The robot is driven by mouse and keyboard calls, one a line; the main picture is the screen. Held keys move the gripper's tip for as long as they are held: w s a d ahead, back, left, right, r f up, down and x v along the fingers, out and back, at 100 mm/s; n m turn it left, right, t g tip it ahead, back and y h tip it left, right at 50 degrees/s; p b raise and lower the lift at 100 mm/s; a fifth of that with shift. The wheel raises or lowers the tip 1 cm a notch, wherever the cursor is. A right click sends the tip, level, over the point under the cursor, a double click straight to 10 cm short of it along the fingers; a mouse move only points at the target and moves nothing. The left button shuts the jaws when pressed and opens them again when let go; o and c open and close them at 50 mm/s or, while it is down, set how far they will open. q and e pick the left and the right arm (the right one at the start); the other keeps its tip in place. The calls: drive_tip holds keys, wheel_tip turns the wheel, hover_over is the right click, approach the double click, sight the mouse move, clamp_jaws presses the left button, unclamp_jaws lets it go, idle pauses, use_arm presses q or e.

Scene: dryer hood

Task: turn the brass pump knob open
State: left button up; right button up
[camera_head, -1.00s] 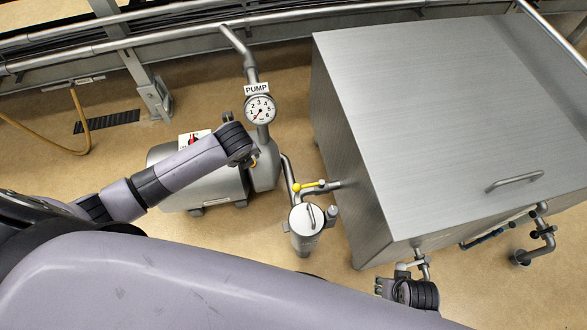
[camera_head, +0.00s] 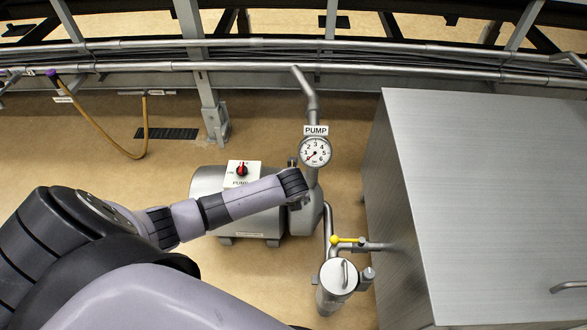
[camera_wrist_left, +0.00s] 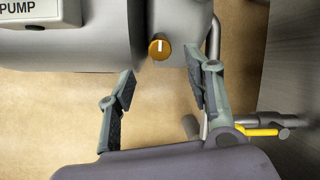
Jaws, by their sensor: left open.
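The brass pump knob (camera_wrist_left: 160,47) is a small round knob with a white line pointing straight up in the left wrist view. It sits on the grey pump body (camera_wrist_left: 95,40); in the head view my left arm hides it. My left gripper (camera_wrist_left: 162,82) is open, its two fingers apart on either side below the knob and not touching it. In the head view the end of my left arm (camera_head: 292,184) is in front of the pump, below the gauge (camera_head: 315,152). My right gripper is out of view.
A white box with a red switch (camera_head: 241,172) stands on the pump. A yellow-handled valve (camera_head: 345,240) and a lidded canister (camera_head: 338,277) are just right of it. A large steel cabinet (camera_head: 470,190) fills the right side. Pipes run along the back.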

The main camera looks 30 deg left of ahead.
use_arm(q)
drive_tip(key=b+x, duration=0.3)
drive_tip(key=x, duration=0.4)
drive_tip(key=shift+f, duration=0.1)
drive_tip(key=shift+a+f, duration=0.1)
drive_tip(key=shift+f, duration=0.05)
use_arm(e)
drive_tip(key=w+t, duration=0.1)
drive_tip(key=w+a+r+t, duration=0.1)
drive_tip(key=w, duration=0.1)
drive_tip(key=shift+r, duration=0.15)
use_arm(q)
clamp_jaws()
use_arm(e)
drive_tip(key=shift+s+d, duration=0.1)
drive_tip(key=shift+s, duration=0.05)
